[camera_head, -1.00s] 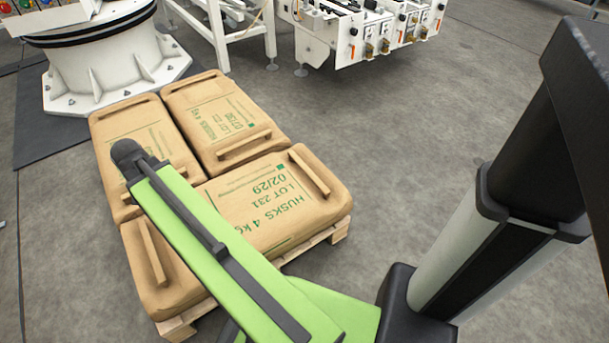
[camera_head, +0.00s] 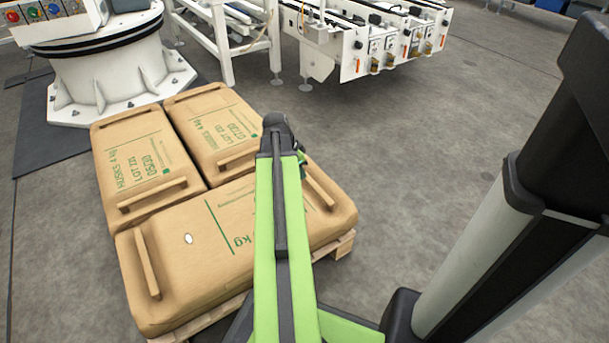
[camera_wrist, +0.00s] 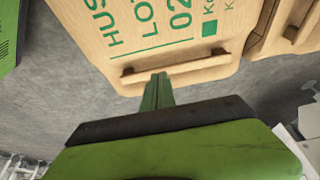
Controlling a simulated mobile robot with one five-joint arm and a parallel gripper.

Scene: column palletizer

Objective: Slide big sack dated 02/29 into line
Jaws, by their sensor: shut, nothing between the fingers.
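The big tan sack (camera_head: 190,275) lies across the front of the pallet, with a wooden batten at each end. Its right end juts past the back right sack. The arm covers its date in the head view; the wrist view shows part of the green print, "02", on the sack (camera_wrist: 165,12). In the wrist view my gripper (camera_wrist: 160,77) is shut and empty, fingertips at the sack's end edge near the batten (camera_wrist: 177,70). I cannot tell whether they touch. In the head view the gripper is mostly hidden behind the arm's end, at the sack's right end.
Two more sacks, back left (camera_head: 140,150) and back right (camera_head: 215,125), lie on the wooden pallet (camera_head: 345,243) behind the big sack. A white pedestal (camera_head: 110,75) stands behind left, a white conveyor (camera_head: 375,45) behind. The floor to the right is clear.

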